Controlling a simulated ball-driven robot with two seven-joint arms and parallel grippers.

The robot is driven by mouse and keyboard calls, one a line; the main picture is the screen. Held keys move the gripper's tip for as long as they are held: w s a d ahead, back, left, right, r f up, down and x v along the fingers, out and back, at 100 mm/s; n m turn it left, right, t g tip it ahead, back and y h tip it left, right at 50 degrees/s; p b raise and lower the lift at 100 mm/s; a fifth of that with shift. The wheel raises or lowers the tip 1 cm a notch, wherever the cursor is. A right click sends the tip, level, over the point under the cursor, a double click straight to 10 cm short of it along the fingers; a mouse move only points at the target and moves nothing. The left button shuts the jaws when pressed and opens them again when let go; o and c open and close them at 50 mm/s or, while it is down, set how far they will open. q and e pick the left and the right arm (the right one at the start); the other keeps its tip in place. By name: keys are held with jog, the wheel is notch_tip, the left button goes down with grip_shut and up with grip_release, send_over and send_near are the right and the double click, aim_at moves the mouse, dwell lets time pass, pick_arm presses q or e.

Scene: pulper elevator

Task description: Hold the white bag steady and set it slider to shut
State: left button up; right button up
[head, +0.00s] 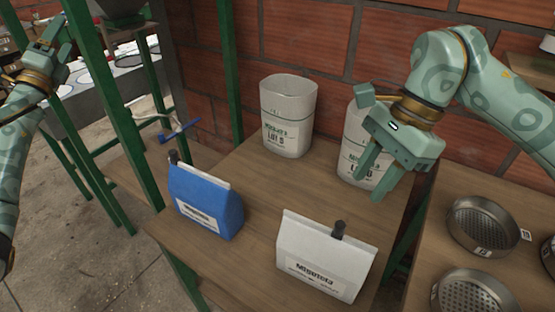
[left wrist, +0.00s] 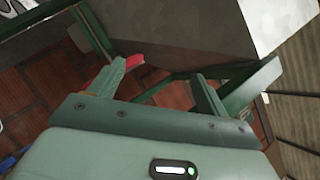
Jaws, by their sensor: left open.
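The white bag (head: 318,272) stands upright at the front of the wooden table in the head view, its printed label facing me. My right gripper (head: 370,187) is open and empty, fingers pointing down, behind and above the white bag, in front of a tall white container.
A blue bag (head: 207,208) with a dark slider stands left of the white bag. Two tall white containers (head: 288,115) (head: 352,150) stand at the back by the brick wall. Round metal sieves (head: 483,222) lie on the right table. Green posts (head: 118,110) rise at the left.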

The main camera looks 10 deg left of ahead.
pick_arm(q)
jog(key=s+d+r+m+t+h, duration=0.15)
jog(key=s+r+m+h, duration=0.3)
jog(key=r, duration=0.45)
jog(key=s+d+r+m+h, duration=0.35)
jog(key=r+m+h, duration=0.25)
jog(key=r, duration=0.3)
jog(key=s+d+r+m+h, duration=0.2)
jog(key=s+r+m+h, duration=0.35)
jog(key=r, duration=0.35)
jog(key=s+d+r+m+g+h, duration=0.2)
jog(key=d+r+m+g+h, duration=0.1)
jog(key=d+m+g+h, duration=0.6)
jog(key=w+d+f+m+g+y, duration=0.2)
jog(key=w+d+f+g, duration=0.15)
jog(key=d, duration=0.45)
jog(key=w+d+f+m+g+y, duration=0.2)
jog(key=w+d+f, duration=0.3)
jog(key=d, duration=0.3)
jog(key=m+g+y, duration=0.5)
jog(key=g+y, duration=0.7)
jog(key=y, duration=0.2)
send_over(303, 221)
jog(key=w+a, duration=0.2)
jog(key=a, duration=0.3)
notch_tip(303, 221, down, 37)
jog(key=x, duration=1.5)
jog(key=shift+w+d+f, duration=0.1)
jog(key=shift+w+f, duration=0.05)
jog(key=shift+f, duration=0.2)
